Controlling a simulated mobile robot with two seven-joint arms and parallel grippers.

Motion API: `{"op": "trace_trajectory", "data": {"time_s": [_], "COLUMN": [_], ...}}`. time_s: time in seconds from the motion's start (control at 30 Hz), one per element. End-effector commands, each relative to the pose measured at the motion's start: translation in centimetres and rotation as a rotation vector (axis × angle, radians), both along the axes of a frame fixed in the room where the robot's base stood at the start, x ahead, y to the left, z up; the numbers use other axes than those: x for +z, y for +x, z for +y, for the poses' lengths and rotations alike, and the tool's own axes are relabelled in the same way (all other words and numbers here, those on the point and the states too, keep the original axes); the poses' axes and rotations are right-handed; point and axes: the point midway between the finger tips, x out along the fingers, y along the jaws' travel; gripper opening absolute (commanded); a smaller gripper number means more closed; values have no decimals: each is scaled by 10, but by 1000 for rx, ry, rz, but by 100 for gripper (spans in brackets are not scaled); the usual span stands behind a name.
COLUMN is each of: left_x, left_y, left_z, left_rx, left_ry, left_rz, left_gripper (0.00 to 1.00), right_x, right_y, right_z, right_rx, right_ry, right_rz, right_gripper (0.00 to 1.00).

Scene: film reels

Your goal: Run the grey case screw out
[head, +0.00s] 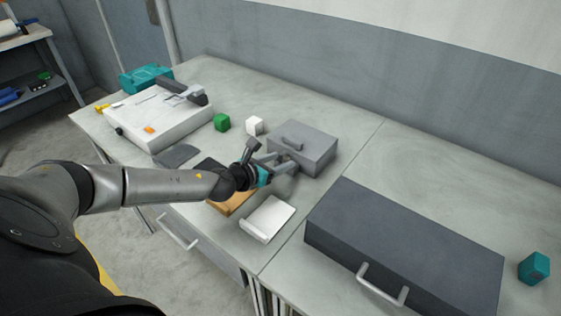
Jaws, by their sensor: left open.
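A grey case (312,144) with a handle on its lid stands on the bench near the middle of the head view. My left gripper (281,164) is open, with its fingers at the case's left front side. I cannot tell whether the fingers touch the case. The screw cannot be made out; the gripper covers part of that side. My right gripper is not in view.
A white tray-like piece (267,218) and an orange-brown board (232,203) lie in front of the case. A long dark box (410,240) stands right, with a teal block (534,268) beyond.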

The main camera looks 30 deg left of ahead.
Motion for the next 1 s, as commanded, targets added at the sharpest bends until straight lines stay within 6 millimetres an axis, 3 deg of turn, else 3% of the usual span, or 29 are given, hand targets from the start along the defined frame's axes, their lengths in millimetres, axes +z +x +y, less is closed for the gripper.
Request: {"op": "trace_trajectory", "data": {"time_s": [0.43,0.9,1.0], "left_x": [-3,-3,-3], "left_y": [7,7,7], "left_z": [-1,-1,-1], "left_rx": [-1,0,0], "left_ry": [-1,-1,0], "left_rz": [0,0,0], "left_gripper": [55,2,0], "right_x": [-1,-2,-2], "right_y": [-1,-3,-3], "right_z": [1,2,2], "right_rx": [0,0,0], "right_ry": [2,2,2], "right_rz": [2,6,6], "right_gripper": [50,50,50]}}
